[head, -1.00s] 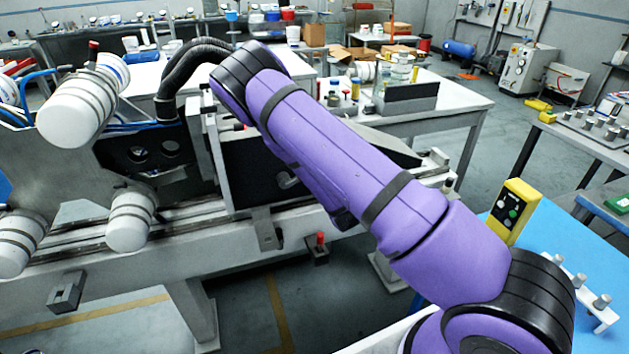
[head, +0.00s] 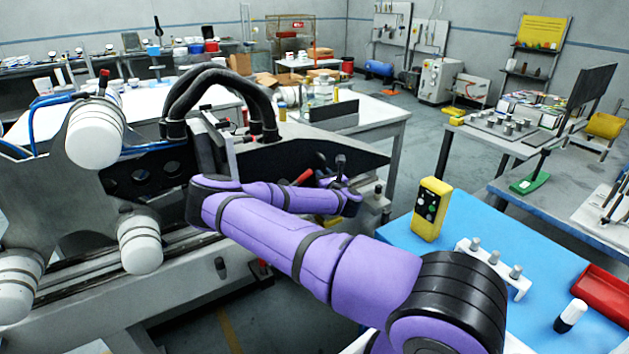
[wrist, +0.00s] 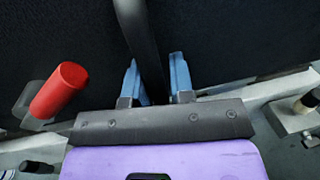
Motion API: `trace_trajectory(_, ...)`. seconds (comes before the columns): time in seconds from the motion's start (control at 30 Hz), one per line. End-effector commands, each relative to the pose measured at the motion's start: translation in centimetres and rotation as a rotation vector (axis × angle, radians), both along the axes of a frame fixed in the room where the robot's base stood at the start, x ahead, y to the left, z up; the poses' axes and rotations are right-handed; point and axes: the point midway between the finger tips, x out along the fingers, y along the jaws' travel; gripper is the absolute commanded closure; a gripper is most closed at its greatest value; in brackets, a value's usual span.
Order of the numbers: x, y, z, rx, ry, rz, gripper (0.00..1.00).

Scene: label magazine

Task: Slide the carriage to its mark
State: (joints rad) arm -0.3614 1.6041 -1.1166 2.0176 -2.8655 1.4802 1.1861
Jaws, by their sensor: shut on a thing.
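The carriage (head: 300,155) is a long black body on the pale rail bed, with thick black hoses at its left end. My gripper (wrist: 154,62) is at its near side, towards its right end. In the wrist view, its two blue fingers are on either side of a dark upright bar (wrist: 138,28) and shut on it. I cannot make out the mark.
A blue-topped table (head: 400,235) at right holds a yellow control box (head: 431,207), a white rack of pegs (head: 494,265) and a red tray (head: 606,297). Pale fittings (wrist: 295,110) sit on the rail right of my gripper.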

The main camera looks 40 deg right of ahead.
Motion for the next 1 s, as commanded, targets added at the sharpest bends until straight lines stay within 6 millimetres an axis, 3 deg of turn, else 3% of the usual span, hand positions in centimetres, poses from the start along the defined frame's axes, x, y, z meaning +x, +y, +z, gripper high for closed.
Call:
trace_trajectory(0.03, -1.0, -3.0, 0.2, -0.009, 0.004, -0.042, 1.00)
trace_trajectory(0.1, -1.3, -5.0, 0.3, -0.010, 0.004, -0.047, 1.00)
trace_trajectory(0.2, -1.5, -7.6, 0.3, -0.011, 0.002, -0.049, 0.93)
trace_trajectory(0.27, -1.7, -9.0, 0.4, -0.011, 0.002, -0.050, 1.00)
trace_trajectory(0.43, -2.0, -12.2, 0.5, -0.011, 0.001, -0.051, 1.00)
trace_trajectory(0.6, -1.9, -13.8, 0.3, -0.007, 0.001, -0.040, 1.00)
trace_trajectory(1.0, -1.4, -14.6, 0.4, -0.007, -0.002, -0.024, 1.00)
